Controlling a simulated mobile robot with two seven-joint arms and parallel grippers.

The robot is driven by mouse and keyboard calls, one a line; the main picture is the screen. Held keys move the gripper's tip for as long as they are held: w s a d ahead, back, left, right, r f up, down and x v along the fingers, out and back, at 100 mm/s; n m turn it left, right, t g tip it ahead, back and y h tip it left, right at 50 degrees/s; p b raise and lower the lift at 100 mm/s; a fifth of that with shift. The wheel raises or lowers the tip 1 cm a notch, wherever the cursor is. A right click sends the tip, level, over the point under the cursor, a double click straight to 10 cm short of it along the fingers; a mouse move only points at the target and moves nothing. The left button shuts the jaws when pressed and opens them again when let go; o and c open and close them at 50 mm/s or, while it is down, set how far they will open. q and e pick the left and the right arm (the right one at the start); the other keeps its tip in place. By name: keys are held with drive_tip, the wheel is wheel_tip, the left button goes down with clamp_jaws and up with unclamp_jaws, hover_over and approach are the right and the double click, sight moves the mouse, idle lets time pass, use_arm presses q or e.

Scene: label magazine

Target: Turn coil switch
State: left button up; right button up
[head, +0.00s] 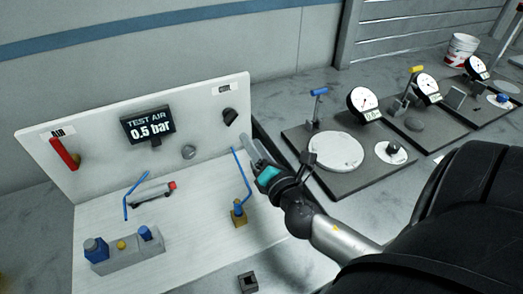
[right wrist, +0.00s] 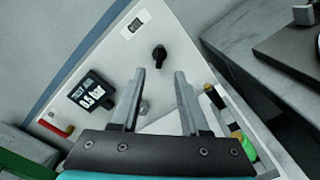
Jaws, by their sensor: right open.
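The coil switch (head: 230,116) is a black rotary knob on the upright white panel, below a small label (head: 225,88) that seems to read COIL. The knob also shows in the right wrist view (right wrist: 159,55), just beyond my fingertips, its pointer slanting. My right gripper (head: 248,146) is in front of the panel, below and to the right of the knob. In the right wrist view its two fingers (right wrist: 160,72) are apart with nothing between them, and the knob lies ahead of the gap, apart from them. My left gripper is not in view.
The panel carries a TEST AIR display (head: 148,127) reading 0.5 bar, a red lever (head: 64,153) and a grey round knob (head: 188,152). A blue rod (head: 241,174) stands close to my right gripper. Gauge stations (head: 350,178) stand at right.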

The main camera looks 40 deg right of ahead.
drive_tip(key=shift+b+v, duration=0.35)
drive_tip(key=shift+v, duration=1.65)
